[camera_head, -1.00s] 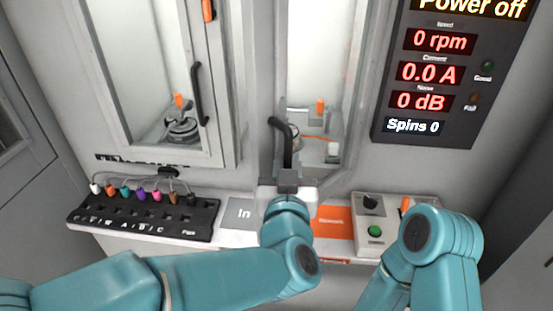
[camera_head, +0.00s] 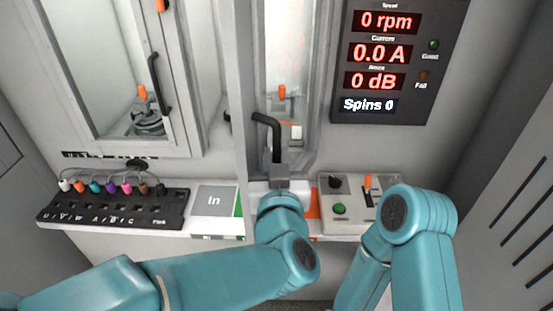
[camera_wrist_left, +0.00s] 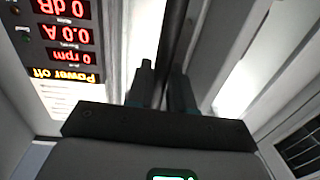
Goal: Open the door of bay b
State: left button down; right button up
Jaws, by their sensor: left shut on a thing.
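The right-hand bay has a narrow glazed door with a black bent handle (camera_head: 268,128); I see no bay letter on it. My left gripper (camera_head: 279,174) is shut on the lower part of this handle. In the left wrist view the dark handle bar (camera_wrist_left: 167,45) runs between the two fingers of my left gripper (camera_wrist_left: 163,82). I cannot tell for sure whether the door stands ajar. The left-hand bay's door has its own black handle (camera_head: 158,85), and nothing touches it. My right arm's links show at the lower right, but its gripper is out of view.
A control box (camera_head: 352,205) with a green button stands right of my left gripper. A dark display panel (camera_head: 390,55) hangs at upper right.

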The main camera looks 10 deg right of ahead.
pick_arm(q)
jog(key=shift+r, duration=0.3)
jog(key=c, duration=1.2)
grip_release()
jog(key=shift+w, duration=0.1)
jog(key=shift+o, duration=0.2)
jog(key=shift+w+d+f, duration=0.2)
jog(key=shift+f, duration=0.05)
jog(key=shift+s+a, duration=0.2)
jog(key=shift+s, duration=0.15)
jog(key=s+a+b, duration=0.1)
jog(key=s, duration=0.5)
jog(key=shift+s, duration=0.3)
